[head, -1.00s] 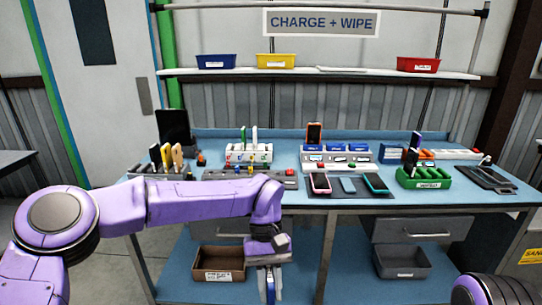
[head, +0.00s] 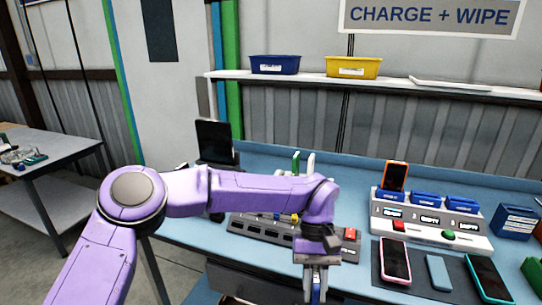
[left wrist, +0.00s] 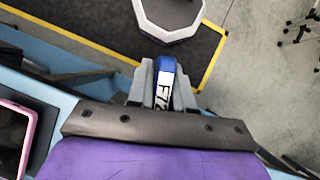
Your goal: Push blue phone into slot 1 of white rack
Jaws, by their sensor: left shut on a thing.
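My left gripper (head: 316,284) points down in front of the bench's front edge, shut on the blue phone (head: 316,296). In the left wrist view the blue phone (left wrist: 165,82) shows edge-on between the two grey fingers (left wrist: 163,96), with a white label on its edge. The floor lies below it. The white rack is almost wholly hidden behind my left forearm in the head view. A green phone (head: 296,161) and a white phone (head: 310,163) stick up there. Slot 1 cannot be made out. My right gripper is out of view.
A grey slotted strip (head: 262,229) lies on the bench (head: 185,229) below my forearm. To the right stand a white dock (head: 470,238) with an orange phone (head: 396,176), and a dark mat with phones (head: 395,260). A black tablet (head: 214,141) stands at back left.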

